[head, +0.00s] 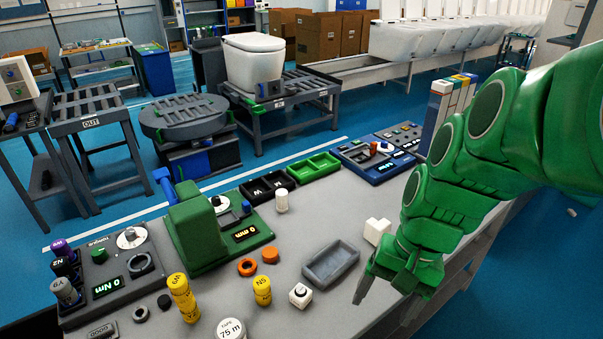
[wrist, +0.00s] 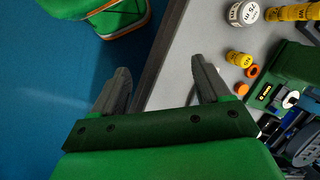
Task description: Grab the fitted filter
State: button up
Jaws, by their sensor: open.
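My gripper (head: 382,308) is open and empty, above the right front part of the grey bench. In the wrist view its two fingers (wrist: 160,66) are spread, with the bench edge and blue floor below them. I cannot tell for sure which part is the fitted filter. A small white upright cylinder (head: 281,201) stands behind the orange rings, right of the green press-like device (head: 197,228). Nothing is between the fingers.
A grey tray (head: 331,264) lies left of my gripper.

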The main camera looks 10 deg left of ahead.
jog(key=w+a+f+m+y, duration=0.1)
jog(key=w+a+m+y, duration=0.1)
jog(key=w+a, duration=0.55)
jog(key=w+a+f+m+y, duration=0.1)
jog(key=w+a+m+y, duration=0.2)
jog(key=w, duration=0.7)
jog(key=m+t+y, duration=0.2)
jog(key=m+y, duration=0.2)
jog(key=m, duration=0.4)
send_near(278, 201)
jog(key=s+r, duration=0.5)
jog(key=s, duration=0.4)
jog(key=w+f+m, duration=0.1)
jog(key=w+f, duration=0.2)
jog(key=w+a+f+m+t+y, duration=0.1)
jog(key=w+f+m, duration=0.1)
jog(key=w+f, duration=0.1)
jog(key=w+a+f+m+t, duration=0.1)
jog(key=w+f, duration=0.2)
jog(key=shift+w+f+m+y, duration=0.2)
jog(key=shift+m+y, duration=0.1)
jog(key=shift+y, duration=0.1)
jog(key=shift+x, duration=1.3)
jog(key=shift+w+x, duration=0.2)
jog(key=shift+x, duration=0.9)
jog(key=shift+w+x, duration=0.15)
jog(key=shift+x, duration=0.95)
jog(key=shift+a+f, duration=0.1)
jog(key=shift+a, duration=0.3)
jog(key=shift+c, duration=0.2)
